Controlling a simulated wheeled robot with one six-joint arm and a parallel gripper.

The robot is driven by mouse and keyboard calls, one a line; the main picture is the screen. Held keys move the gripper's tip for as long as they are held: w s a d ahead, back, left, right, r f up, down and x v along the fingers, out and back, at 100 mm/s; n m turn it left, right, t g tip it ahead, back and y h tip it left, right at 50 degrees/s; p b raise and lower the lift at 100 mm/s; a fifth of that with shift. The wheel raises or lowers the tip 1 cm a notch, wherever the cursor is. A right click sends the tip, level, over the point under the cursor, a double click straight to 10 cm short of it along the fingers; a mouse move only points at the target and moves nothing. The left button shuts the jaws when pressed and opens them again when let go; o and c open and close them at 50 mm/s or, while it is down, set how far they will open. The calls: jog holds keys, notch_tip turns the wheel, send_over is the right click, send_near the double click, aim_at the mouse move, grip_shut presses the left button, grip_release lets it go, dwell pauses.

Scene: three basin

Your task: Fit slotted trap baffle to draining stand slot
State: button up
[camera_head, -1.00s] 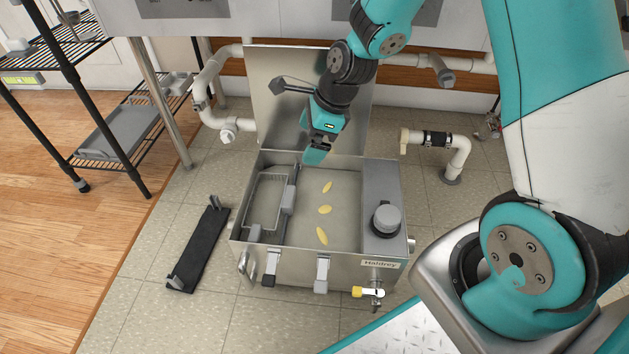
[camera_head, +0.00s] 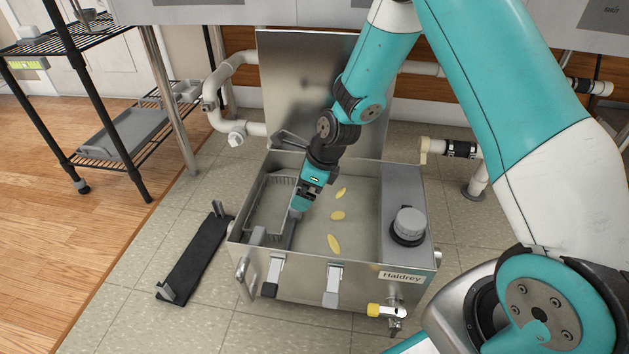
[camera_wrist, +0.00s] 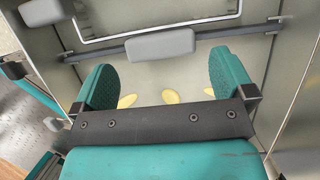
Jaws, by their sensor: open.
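The slotted trap baffle shows in the wrist view as a dark bar (camera_wrist: 105,52) with a light grey grip block (camera_wrist: 160,44) at its middle. It stands in the open steel trap box (camera_head: 300,273), between the wire basket and the wider bay. My gripper (camera_head: 298,205) is inside the box mouth at the baffle and hides most of it in the head view. In the wrist view, my gripper (camera_wrist: 160,65) is open and empty. The grip block lies in line with the gap between the fingers, apart from both. The black draining stand (camera_head: 197,258) lies on the floor left of the box.
The wire basket (camera_head: 270,200) sits left of the baffle. Yellow pieces (camera_head: 338,216) lie in the bay to the right, before a grey-capped section (camera_head: 408,224). The raised lid (camera_head: 300,90) stands behind. A wire rack (camera_head: 130,150) is at left. Floor around the stand is clear.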

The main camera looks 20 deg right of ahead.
jog(key=b+x, duration=0.1)
jog(key=x, duration=0.3)
jog(key=shift+b, duration=0.35)
jog(key=shift+c, duration=0.5)
jog(key=shift+w, duration=0.1)
jog(key=c, duration=0.8)
notch_tip(320, 180, up, 14)
jog(key=p, duration=1.5)
jog(key=shift+c, duration=0.3)
notch_tip(320, 180, up, 4)
jog(key=p, duration=0.4)
jog(key=shift+p, duration=0.3)
